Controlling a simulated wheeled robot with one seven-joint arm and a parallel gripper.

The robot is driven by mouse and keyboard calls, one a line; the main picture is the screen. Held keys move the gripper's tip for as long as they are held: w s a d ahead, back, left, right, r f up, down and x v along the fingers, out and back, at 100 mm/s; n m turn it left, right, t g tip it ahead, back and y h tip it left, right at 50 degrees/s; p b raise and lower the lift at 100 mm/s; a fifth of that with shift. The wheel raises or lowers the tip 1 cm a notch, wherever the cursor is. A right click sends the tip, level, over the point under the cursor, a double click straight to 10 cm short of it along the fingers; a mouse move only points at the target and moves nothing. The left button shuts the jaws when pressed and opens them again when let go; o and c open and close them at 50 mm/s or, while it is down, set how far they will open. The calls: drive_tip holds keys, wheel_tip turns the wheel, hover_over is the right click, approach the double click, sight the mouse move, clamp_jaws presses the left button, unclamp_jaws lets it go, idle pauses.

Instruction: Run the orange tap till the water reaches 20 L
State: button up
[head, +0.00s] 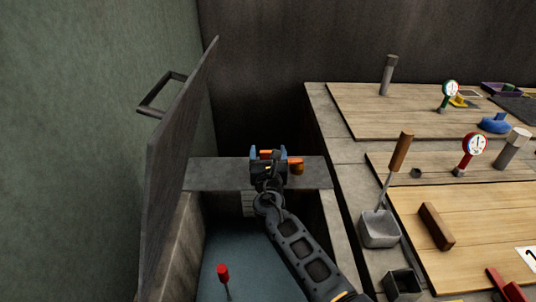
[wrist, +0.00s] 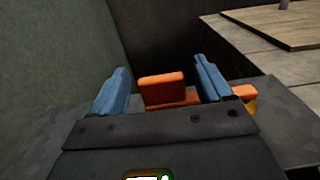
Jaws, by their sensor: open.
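The orange tap (head: 297,166) sits on the grey back ledge of an open tank, mostly hidden behind my gripper (head: 269,154) in the head view. In the wrist view, an upright orange handle (wrist: 163,88) stands between my two open blue fingers, with gaps showing on both sides. More orange parts of the tap lie below and to the right. The tank holds blue-grey water (head: 235,262). A red float (head: 223,272) on a thin stem stands in it. A pale marked scale (head: 248,204) is on the tank's back wall; its figures are too small to read.
The tank's dark lid (head: 178,165) stands open at the left, near the green wall.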

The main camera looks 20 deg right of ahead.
drive_tip(key=shift+w+d, duration=0.15)
drive_tip(key=shift+w, duration=0.25)
drive_tip(key=shift+c, duration=0.2)
drive_tip(key=c, duration=1.4)
drive_tip(key=shift+s, duration=0.1)
drive_tip(key=shift+s+f+n+t+y, duration=0.15)
drive_tip(key=shift+s+n+y, duration=0.4)
drive_tip(key=shift+y, duration=0.4)
drive_tip(key=shift+s+r+n+t+y, duration=0.1)
drive_tip(key=shift+s+n+y, duration=0.25)
drive_tip(key=shift+n+y, duration=0.45)
drive_tip(key=shift+s+f+n+t+y, duration=0.15)
drive_tip(key=shift+s+n+y, duration=0.3)
drive_tip(key=shift+y, duration=0.6)
drive_tip(key=shift+s+r+n+g+y+b, duration=0.1)
drive_tip(key=shift+s+n+y+b, duration=0.25)
drive_tip(key=shift+n+y, duration=0.35)
drive_tip(key=shift+s+n+g+y+b, duration=0.1)
drive_tip(key=shift+s+n+y+b, duration=0.25)
drive_tip(key=shift+y, duration=0.6)
drive_tip(key=shift+s+r+n+g+y+b, duration=0.1)
drive_tip(key=shift+s+n+y+b, duration=0.15)
drive_tip(key=shift+s+n+y, duration=0.45)
drive_tip(key=shift+w, duration=0.2)
